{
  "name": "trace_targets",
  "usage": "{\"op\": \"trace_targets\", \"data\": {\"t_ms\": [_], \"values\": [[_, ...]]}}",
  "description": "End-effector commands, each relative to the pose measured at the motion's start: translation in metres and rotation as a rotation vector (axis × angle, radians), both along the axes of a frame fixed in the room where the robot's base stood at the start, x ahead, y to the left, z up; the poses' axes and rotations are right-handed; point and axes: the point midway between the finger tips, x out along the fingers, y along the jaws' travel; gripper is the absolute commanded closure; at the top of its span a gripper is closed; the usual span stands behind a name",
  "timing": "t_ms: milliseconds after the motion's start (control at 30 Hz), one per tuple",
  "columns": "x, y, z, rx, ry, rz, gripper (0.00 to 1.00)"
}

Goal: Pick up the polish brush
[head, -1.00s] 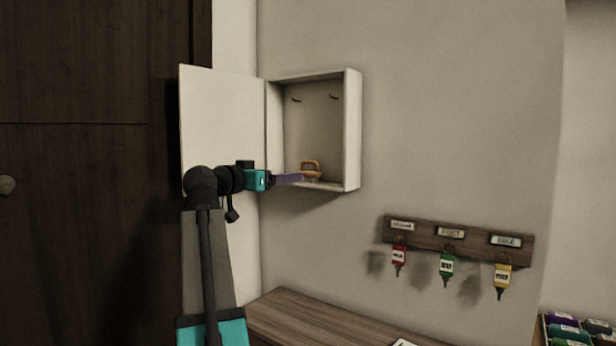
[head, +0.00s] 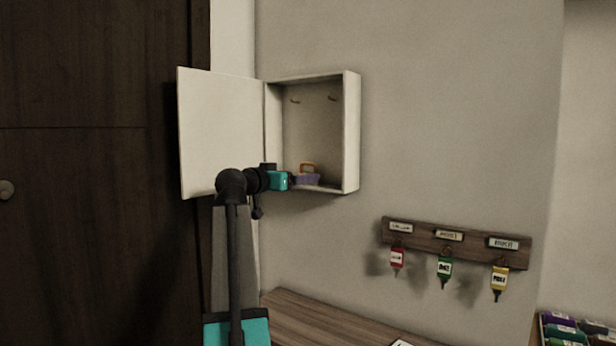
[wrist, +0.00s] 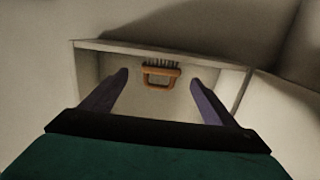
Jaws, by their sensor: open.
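The polish brush (wrist: 161,76) has an orange-brown looped handle and a row of dark bristles. My gripper (head: 308,179) reaches to the cabinet's lower opening. In the wrist view my gripper (wrist: 160,82) is open, with one purple finger on each side of the brush and gaps between. The brush looks a little beyond the fingertips, and nothing is held.
The cabinet door (head: 222,133) stands open to the left of my gripper. Two empty hooks are inside the cabinet above. A key rack (head: 455,242) with three tagged keys hangs at lower right, over a wooden bench (head: 320,322).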

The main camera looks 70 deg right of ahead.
Motion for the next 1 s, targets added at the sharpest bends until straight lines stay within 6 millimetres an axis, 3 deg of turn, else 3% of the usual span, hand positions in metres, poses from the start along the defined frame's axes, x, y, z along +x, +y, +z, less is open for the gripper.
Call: {"op": "trace_targets", "data": {"t_ms": [367,800,1000], "values": [[0.000,-0.003,0.000,0.000,0.000,0.000,0.20],[-0.010,-0.046,-0.003,0.000,0.000,0.001,0.20],[-0.011,-0.049,-0.005,0.000,-0.001,0.002,0.20]]}}
